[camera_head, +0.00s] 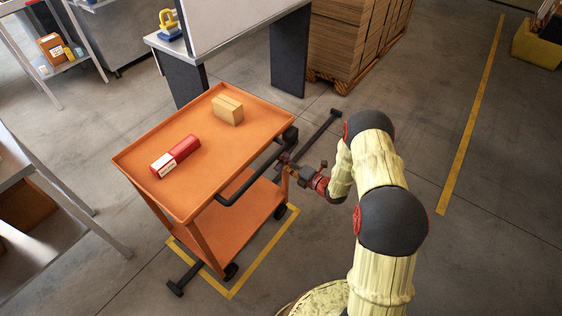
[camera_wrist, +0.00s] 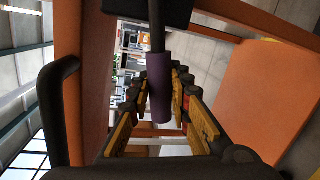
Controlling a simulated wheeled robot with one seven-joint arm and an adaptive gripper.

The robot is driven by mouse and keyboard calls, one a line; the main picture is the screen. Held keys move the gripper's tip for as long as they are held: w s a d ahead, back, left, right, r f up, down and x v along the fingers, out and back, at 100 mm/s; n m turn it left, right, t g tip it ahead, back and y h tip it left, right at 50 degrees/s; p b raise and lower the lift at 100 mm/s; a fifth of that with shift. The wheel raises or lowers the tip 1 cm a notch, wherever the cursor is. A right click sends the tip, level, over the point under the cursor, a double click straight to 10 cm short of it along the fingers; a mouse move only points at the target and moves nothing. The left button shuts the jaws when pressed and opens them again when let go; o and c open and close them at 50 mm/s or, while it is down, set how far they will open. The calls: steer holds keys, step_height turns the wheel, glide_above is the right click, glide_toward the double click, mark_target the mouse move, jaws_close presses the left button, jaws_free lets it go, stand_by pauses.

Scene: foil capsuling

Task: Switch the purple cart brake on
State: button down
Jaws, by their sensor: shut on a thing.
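The purple brake lever (camera_wrist: 159,92) shows in the wrist view as a purple grip on a dark rod, which comes from a black block (camera_wrist: 150,10) on the cart. My gripper (camera_wrist: 161,96) has its yellow-padded fingers on both sides of the purple grip and is shut on it. In the head view my gripper (camera_head: 286,163) is at the right end of the orange cart (camera_head: 207,185), by its black push handle (camera_head: 238,193). The lever is too small and covered to make out there.
A red box (camera_head: 183,147) and a cardboard box (camera_head: 228,109) lie on the cart's top tray. Dark bars stick out at floor level around the cart. A workbench (camera_head: 163,45) and stacked cardboard (camera_head: 350,40) stand behind.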

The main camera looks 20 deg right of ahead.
steer(key=shift+w+d+f+n+b, duration=0.1)
steer(key=shift+f+n+b, duration=0.2)
steer(key=shift+f+n, duration=0.25)
steer(key=shift+f, duration=0.1)
steer(key=c, duration=1.6)
jaws_free()
steer(key=v, duration=1.2)
steer(key=shift+f, duration=0.1)
